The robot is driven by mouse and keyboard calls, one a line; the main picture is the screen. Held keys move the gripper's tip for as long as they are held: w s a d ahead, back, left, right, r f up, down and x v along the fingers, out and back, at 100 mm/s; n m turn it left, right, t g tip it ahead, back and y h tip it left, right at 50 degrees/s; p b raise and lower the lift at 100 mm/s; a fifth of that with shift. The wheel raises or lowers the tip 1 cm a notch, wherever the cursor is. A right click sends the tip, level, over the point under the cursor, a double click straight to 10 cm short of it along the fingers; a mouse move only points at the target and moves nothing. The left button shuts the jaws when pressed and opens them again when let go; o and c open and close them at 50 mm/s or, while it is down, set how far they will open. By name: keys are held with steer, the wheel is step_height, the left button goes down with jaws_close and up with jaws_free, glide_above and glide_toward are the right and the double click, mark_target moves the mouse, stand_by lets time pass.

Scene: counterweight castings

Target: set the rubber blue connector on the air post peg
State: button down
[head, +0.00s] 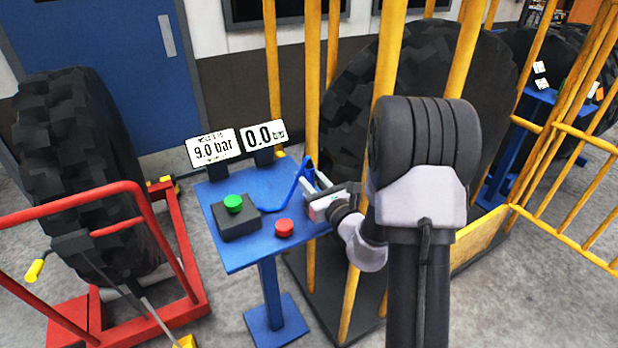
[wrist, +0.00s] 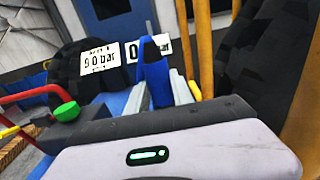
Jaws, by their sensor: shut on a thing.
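The blue connector (head: 309,170) is held upright in my gripper (head: 315,186), above the right side of the air post's blue top (head: 236,257). A thin blue hose (head: 284,203) hangs in a loop from it towards the post top. In the wrist view, the connector (wrist: 154,72) stands between the two pale fingers of my gripper (wrist: 160,95), which is shut on it. Its lower end is hidden there by the gripper body. I cannot make out the air post peg in either view.
The post carries a green button (head: 233,203) on a black box, a red button (head: 284,227), and signs reading 9.0 bar (head: 213,149) and 0.0 bar (head: 264,136). Yellow cage bars (head: 312,100) stand close behind and right. A tyre (head: 75,165) on a red stand is left.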

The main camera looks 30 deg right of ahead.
steer(key=shift+f+b, duration=1.15)
steer(key=shift+f, duration=0.3)
steer(key=c, duration=1)
jaws_free()
steer(key=shift+c, duration=0.2)
steer(key=s, duration=0.5)
steer(key=s+p, duration=0.1)
steer(key=s, duration=0.2)
steer(key=shift+d, duration=0.25)
steer(key=s+p, duration=0.9)
steer(key=shift+s, duration=0.2)
